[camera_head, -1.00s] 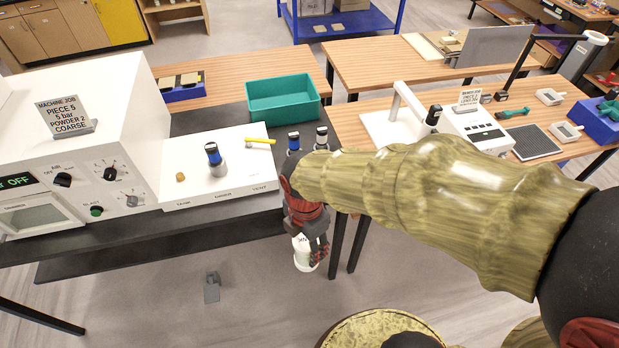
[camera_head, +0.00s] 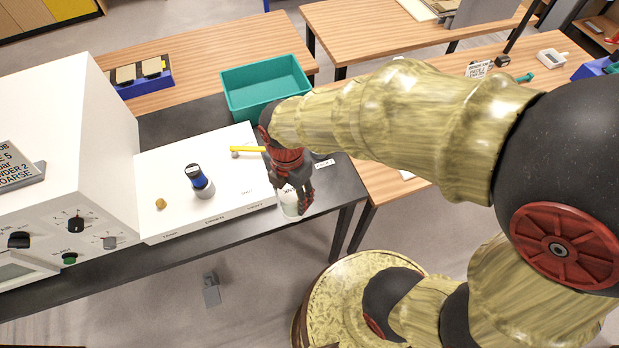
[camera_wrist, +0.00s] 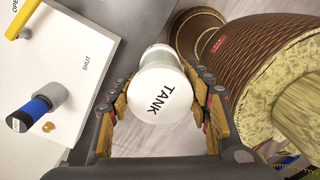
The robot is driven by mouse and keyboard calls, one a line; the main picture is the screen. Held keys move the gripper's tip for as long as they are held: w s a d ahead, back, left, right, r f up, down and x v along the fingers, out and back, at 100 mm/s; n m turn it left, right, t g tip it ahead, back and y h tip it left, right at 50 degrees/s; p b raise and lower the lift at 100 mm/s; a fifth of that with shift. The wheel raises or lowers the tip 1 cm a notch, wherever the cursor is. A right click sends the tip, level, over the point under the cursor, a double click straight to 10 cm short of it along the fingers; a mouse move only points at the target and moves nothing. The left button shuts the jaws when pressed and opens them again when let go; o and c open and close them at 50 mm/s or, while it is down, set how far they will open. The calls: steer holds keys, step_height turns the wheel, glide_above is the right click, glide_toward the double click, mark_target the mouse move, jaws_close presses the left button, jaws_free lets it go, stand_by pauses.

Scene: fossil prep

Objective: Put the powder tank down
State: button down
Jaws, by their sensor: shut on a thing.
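The powder tank (camera_head: 289,203) is a white cylinder with TANK lettered on its round end, which faces the camera in the wrist view (camera_wrist: 162,97). My gripper (camera_head: 298,196) is shut on it, with a finger on each side. In the head view the tank overlaps the front right corner of the white panel (camera_head: 232,187) and the dark bench's front edge (camera_head: 330,203). The wrist view shows floor beside the tank. I cannot tell whether its base touches anything; the base is hidden.
On the panel are a blue-and-black capped cylinder (camera_head: 199,180), a small brass knob (camera_head: 161,203) and a yellow lever (camera_head: 248,149). A teal bin (camera_head: 265,88) stands behind. The white machine (camera_head: 70,140) is at left. A small card (camera_head: 323,163) lies right of my gripper, where dark bench is bare.

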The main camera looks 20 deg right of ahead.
steer(key=shift+w+d+f+p, duration=0.3)
steer(key=shift+w+d+f, duration=1.2)
steer(key=shift+f, duration=0.55)
steer(key=shift+w+d+f+p, duration=0.3)
steer(key=shift+w+d+f, duration=1.25)
steer(key=shift+f, duration=0.55)
steer(key=shift+w+d+f+p, duration=0.3)
steer(key=shift+w+d+f, duration=1.2)
steer(key=shift+f, duration=0.55)
steer(key=shift+s+d, duration=0.1)
steer(key=shift+s, duration=0.1)
steer(key=shift+f, duration=0.15)
steer(key=c, duration=0.9)
jaws_free()
